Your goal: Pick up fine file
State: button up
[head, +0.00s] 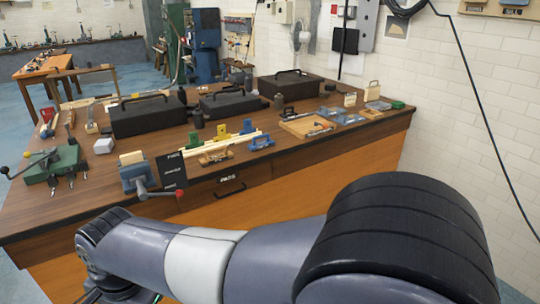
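I cannot single out the fine file with certainty in the head view. A shallow wooden tray (294,131) on the workbench (240,170) holds small dark, thin items that are too small to name. Long pale strips (190,156) lie near the bench's middle, and thin hand tools (70,120) lie at its left side. My arm (200,262) runs across the foreground to the lower left, in front of the bench, and bends down there. My gripper is below the picture's edge and out of view.
Black toolboxes (148,116) stand along the bench. A grey vise (137,178) with a dark sign (171,170) is at the front edge, and a green machine (53,165) is at the left. A blue plane-like tool (261,142) stands near the middle. A white brick wall (480,110) bounds the right.

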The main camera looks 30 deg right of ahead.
aim_at(255, 146)
jog(key=i+l+z, duration=0.15)
jog(key=z, duration=0.25)
jog(key=i+z, duration=0.3)
jog(key=z, duration=0.15)
jog(key=i+z, duration=0.25)
jog(key=z, duration=0.15)
jog(key=i+j+z, duration=0.1)
jog(key=i, duration=0.4)
jog(key=i+j+z, duration=0.1)
jog(key=i+j, duration=0.2)
jog(key=i, duration=0.15)
jog(key=i+j+z, duration=0.1)
jog(key=i, duration=0.4)
jog(key=j, duration=0.1)
